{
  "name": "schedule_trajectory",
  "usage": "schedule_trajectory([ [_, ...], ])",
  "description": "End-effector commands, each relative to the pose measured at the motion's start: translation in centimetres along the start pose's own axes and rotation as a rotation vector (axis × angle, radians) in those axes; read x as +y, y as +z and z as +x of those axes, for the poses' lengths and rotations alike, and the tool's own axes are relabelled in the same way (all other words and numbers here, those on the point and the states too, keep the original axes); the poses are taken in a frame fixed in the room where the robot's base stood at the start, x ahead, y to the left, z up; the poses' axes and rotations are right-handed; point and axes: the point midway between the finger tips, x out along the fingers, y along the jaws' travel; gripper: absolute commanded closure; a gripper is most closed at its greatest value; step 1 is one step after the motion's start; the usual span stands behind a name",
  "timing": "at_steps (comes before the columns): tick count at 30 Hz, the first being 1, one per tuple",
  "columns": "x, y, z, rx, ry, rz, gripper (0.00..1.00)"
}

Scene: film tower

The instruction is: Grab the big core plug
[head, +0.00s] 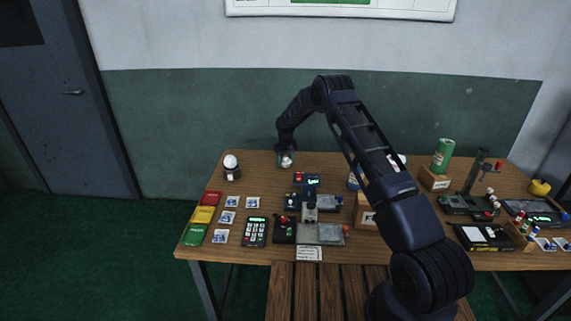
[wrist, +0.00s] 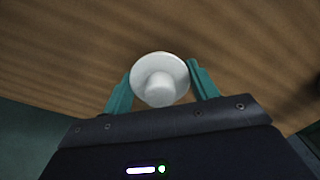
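A white plug (wrist: 160,82) with a wide round flange and a narrower raised middle sits between the teal fingers of my gripper (wrist: 160,88) in the wrist view. The fingers stand on its left and right, close to the flange edge. Whether they press on it or leave a small gap is not clear. In the head view my gripper (head: 287,160) points down at the table's back left part, and a bit of the white plug (head: 287,162) shows between the fingers. I cannot tell whether the plug rests on the table.
The wooden table (head: 262,171) carries a white ball on a small base (head: 231,164) to the left, coloured cards (head: 203,214), a keypad (head: 256,231), a metal device (head: 320,232) in front, and a green can (head: 442,155) at right. Bare tabletop surrounds the gripper.

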Motion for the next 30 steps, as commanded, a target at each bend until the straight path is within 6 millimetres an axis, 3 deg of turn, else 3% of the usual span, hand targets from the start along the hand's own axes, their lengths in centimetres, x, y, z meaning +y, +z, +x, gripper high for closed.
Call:
schedule_trajectory([
  [2,0.0,0.0,0.0,0.000,0.000,0.000,0.64],
  [14,0.0,0.0,-1.0,0.001,0.000,0.000,0.64],
  [20,0.0,-0.1,-4.7,0.003,0.000,0.000,0.64],
  [30,0.0,-0.1,-13.5,0.003,0.001,-0.001,0.64],
])
